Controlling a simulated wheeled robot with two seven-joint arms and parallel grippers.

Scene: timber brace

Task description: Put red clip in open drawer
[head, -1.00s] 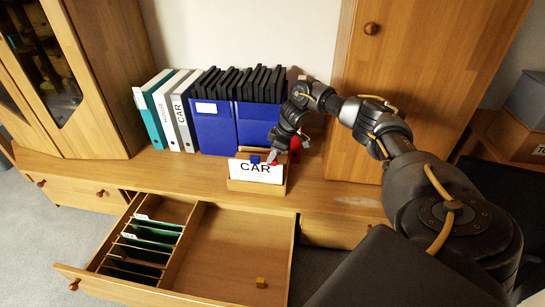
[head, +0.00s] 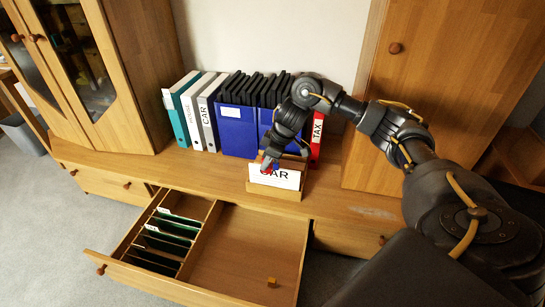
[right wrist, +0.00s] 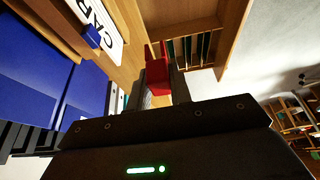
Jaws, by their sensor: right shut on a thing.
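My right gripper (head: 267,163) is shut on the red clip (right wrist: 157,72), which sits between its fingers in the right wrist view. In the head view the gripper is in front of the white CAR card (head: 285,179), hiding part of its lettering. The red clip shows small there at the fingertips. In the right wrist view the card lies to the left, apart from the clip. The open drawer (head: 238,262) is below and in front, with a bare right compartment floor and green hanging files (head: 172,231) on its left. My left gripper is not in view.
A blue clip (right wrist: 92,36) is on the card's edge. The card stands in a wooden holder (head: 290,193) on the cabinet top. Binders, including blue ones (head: 237,132) and a red TAX one (head: 317,135), stand behind. A small orange clip (head: 272,282) lies in the drawer's front right.

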